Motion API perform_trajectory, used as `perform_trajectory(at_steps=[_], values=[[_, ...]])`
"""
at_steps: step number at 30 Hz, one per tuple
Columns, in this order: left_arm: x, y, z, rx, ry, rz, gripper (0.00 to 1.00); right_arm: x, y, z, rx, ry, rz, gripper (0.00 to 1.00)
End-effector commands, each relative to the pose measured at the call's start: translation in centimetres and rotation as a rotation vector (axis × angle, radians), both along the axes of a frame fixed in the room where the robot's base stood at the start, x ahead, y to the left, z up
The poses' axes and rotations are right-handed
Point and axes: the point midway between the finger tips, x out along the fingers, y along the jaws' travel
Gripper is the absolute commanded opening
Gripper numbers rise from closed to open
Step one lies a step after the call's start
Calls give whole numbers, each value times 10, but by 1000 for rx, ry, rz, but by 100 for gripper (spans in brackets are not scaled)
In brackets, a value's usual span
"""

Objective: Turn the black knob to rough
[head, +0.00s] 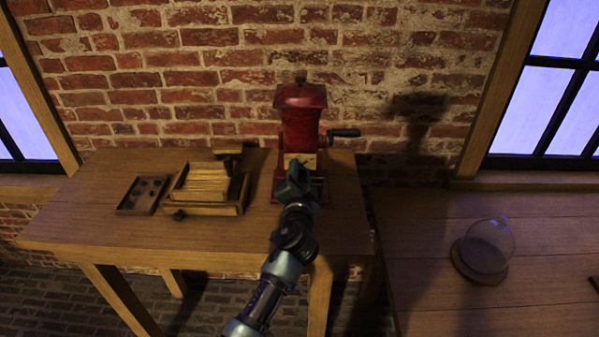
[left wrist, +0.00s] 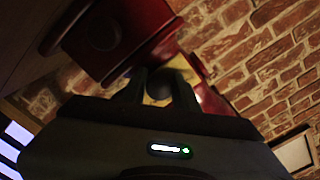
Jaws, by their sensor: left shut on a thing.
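A red grinder (head: 301,118) stands upright at the back of the left table, with a black side crank (head: 344,133). A yellow plate (head: 306,159) sits on its front; the plate's markings cannot be read. My left gripper (head: 296,179) reaches the front of the grinder and covers the knob in the head view. In the left wrist view, the dark round knob (left wrist: 151,84) shows between the two fingers, in front of the yellow plate (left wrist: 182,66). The gripper is shut on the knob. Which way the knob points cannot be told. My right gripper is not in view.
A wooden box (head: 205,207) and a shallow dark tray (head: 143,195) with round hollows sit left of the grinder on the table (head: 75,225). A glass dome (head: 490,243) stands on the right table (head: 535,215). A brick wall is close behind.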

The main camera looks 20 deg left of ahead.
Motion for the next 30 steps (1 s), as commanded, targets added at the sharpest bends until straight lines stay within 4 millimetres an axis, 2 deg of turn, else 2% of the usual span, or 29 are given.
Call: perform_trajectory(at_steps=[12, 29, 30], values=[[0, 0, 0, 184, 55, 1, 0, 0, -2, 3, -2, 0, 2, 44], [0, 0, -1, 210, 62, 0, 0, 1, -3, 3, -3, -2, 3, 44], [0, 0, 0, 210, 62, 0, 41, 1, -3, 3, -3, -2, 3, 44]])
